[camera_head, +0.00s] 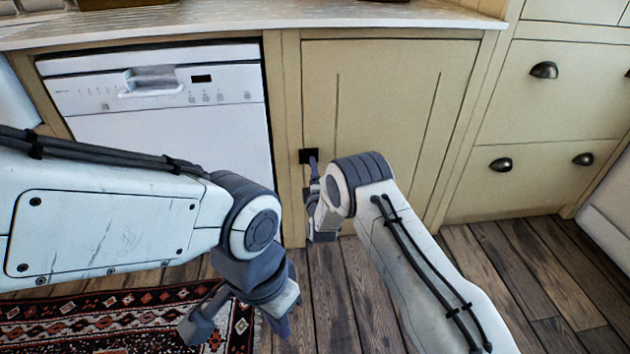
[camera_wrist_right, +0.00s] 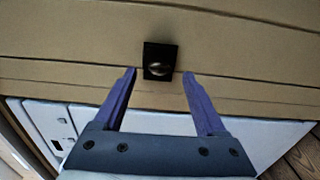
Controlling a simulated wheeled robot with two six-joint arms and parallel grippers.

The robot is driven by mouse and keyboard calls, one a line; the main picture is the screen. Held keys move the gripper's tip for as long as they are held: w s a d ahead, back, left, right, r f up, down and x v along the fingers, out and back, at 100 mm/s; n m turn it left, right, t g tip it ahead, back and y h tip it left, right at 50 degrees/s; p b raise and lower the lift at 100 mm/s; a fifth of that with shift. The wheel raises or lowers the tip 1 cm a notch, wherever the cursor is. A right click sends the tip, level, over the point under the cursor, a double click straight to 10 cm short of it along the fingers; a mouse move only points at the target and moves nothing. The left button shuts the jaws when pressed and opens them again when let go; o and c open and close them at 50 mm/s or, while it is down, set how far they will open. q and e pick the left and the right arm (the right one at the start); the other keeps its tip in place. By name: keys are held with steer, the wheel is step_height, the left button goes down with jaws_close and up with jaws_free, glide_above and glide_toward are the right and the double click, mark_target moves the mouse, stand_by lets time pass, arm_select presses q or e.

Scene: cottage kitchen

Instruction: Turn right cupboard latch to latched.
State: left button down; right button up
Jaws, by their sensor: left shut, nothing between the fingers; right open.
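The right cupboard latch (camera_head: 308,156) is a small black square plate at the left edge of the cream cupboard door (camera_head: 390,110). In the right wrist view the latch (camera_wrist_right: 159,52) carries a small shiny knob that looks longer across the picture. Its exact turn is hard to tell. My right gripper (camera_head: 309,182) is open and empty in front of the door; in the wrist view its purple fingertips (camera_wrist_right: 159,76) lie either side of the latch's lower part, with no clear contact. My left gripper (camera_head: 280,325) is shut and empty, low above the floor, partly hidden by its wrist.
A white dishwasher (camera_head: 170,105) stands left of the cupboard, under the worktop (camera_head: 250,18). Drawers (camera_head: 550,110) with dark cup handles are to the right. A patterned rug (camera_head: 60,320) lies at lower left. The wooden floor (camera_head: 510,270) at right is clear.

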steer(key=s+p, duration=0.2)
steer(key=s, duration=0.5)
steer(key=shift+s+d, duration=0.25)
steer(key=shift+d, duration=0.05)
